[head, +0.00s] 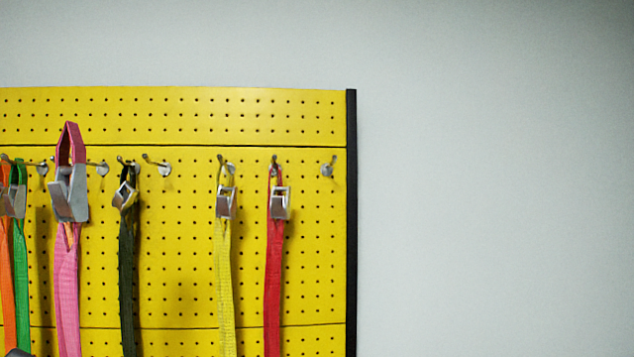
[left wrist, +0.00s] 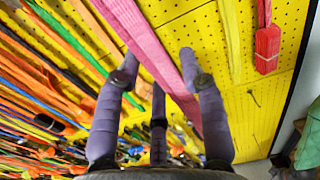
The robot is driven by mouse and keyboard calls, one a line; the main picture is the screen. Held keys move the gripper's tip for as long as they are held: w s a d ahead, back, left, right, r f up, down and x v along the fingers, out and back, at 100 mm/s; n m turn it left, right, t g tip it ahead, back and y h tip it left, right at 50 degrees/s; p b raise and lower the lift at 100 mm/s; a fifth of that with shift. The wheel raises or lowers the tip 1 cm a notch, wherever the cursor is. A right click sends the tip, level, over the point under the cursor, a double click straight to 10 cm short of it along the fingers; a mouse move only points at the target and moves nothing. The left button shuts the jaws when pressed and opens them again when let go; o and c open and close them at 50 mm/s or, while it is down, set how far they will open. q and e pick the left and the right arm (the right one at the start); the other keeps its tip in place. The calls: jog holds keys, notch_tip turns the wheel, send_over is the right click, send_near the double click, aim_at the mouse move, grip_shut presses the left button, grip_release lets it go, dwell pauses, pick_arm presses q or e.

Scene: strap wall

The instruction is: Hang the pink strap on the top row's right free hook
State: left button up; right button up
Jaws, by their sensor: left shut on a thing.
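The pink strap (head: 66,270) hangs upright at the left of the head view, with its grey buckle (head: 69,195) and top loop. It looks larger and nearer than the other straps, in front of the yellow board. In the left wrist view my left gripper (left wrist: 158,70) is shut on the pink strap (left wrist: 148,40), whose band runs between the fingers. The rightmost hook (head: 328,167) of the top row is bare, near the board's right edge. Another bare hook (head: 159,165) is right of the dark green strap. My right gripper is not in view.
A dark green strap (head: 127,260), a yellow strap (head: 224,270) and a red strap (head: 273,270) hang on top-row hooks. Orange and green straps (head: 18,250) hang at far left. The board's black edge (head: 351,220) ends at a bare wall (head: 490,200).

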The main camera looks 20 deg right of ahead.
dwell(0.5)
pick_arm(q)
jog(key=d+m+g+h+p, duration=0.55)
jog(key=d+h+p, duration=0.2)
jog(key=d, duration=2.05)
jog(key=shift+m, duration=0.25)
jog(key=shift+w+d+f+b, duration=0.2)
jog(key=shift+w+d+b, duration=0.25)
jog(key=shift+w, duration=1.1)
jog(key=shift+w+d+f+b, duration=0.2)
jog(key=shift+w+d+b, duration=0.2)
jog(key=shift+w, duration=1.15)
jog(key=shift+w+d+f+b, duration=0.2)
jog(key=shift+w+d+b, duration=0.25)
jog(key=shift+w, duration=1.1)
jog(key=shift+f, duration=0.2)
